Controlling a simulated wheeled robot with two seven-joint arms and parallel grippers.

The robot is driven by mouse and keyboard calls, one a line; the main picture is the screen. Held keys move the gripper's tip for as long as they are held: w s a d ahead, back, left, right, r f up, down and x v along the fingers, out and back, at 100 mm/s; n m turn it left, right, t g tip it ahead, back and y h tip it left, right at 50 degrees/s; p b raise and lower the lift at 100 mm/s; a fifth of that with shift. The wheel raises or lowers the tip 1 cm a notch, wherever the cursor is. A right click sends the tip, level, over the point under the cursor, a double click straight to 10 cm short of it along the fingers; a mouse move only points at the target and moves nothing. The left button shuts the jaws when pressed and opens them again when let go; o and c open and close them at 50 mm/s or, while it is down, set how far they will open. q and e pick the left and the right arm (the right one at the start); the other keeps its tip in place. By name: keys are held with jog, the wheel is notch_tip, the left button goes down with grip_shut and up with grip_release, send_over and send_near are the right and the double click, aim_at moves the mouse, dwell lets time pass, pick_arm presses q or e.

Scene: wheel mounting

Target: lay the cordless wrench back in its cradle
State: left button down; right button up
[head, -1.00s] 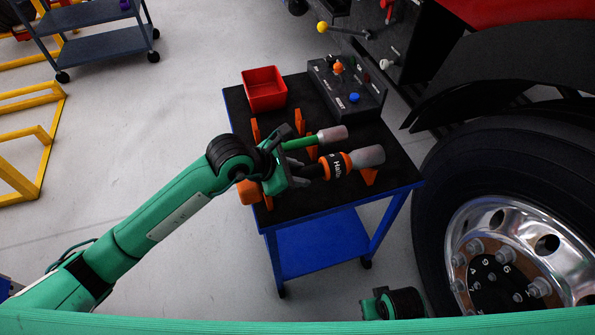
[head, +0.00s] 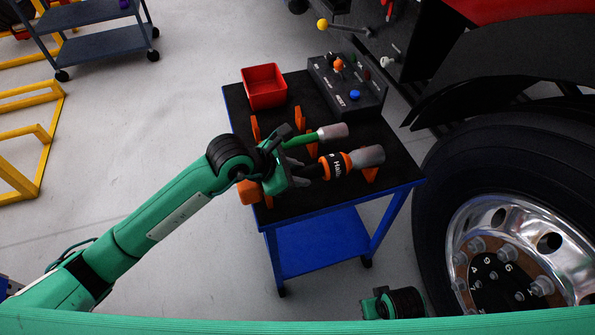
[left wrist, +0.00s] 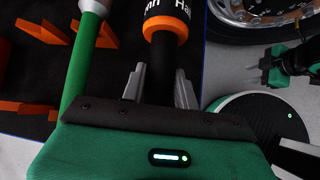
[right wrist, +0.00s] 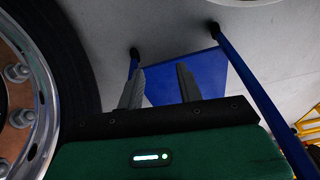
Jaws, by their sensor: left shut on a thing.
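The cordless wrench has a black body with an orange band (head: 336,166) and a grey socket end pointing right, above the cart top in the head view. My left gripper (head: 303,174) is shut on its dark handle; the left wrist view shows the handle (left wrist: 160,82) between the fingers. Orange cradle brackets stand below it, one under the socket end (head: 370,174) and one near my gripper (head: 268,200). I cannot tell whether the wrench touches them. My right gripper (right wrist: 160,88) is open and empty in the right wrist view, over the floor beside the cart.
A green-handled tool (head: 312,138) lies in orange brackets just behind the wrench. A red bin (head: 264,87) and a dark control box (head: 346,88) stand at the back of the blue cart (head: 345,208). A large truck wheel (head: 450,190) is close on the right.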

jog(key=shift+f, duration=0.1)
pick_arm(q)
jog(key=c, duration=1)
grip_release()
jog(key=shift+o, duration=0.2)
jog(key=shift+f, duration=0.15)
jog(key=shift+a, duration=0.1)
jog(key=v, duration=1.4)
pick_arm(e)
notch_tip(320, 180, up, 3)
jog(key=shift+w+r, duration=0.1)
jog(key=shift+r, duration=0.05)
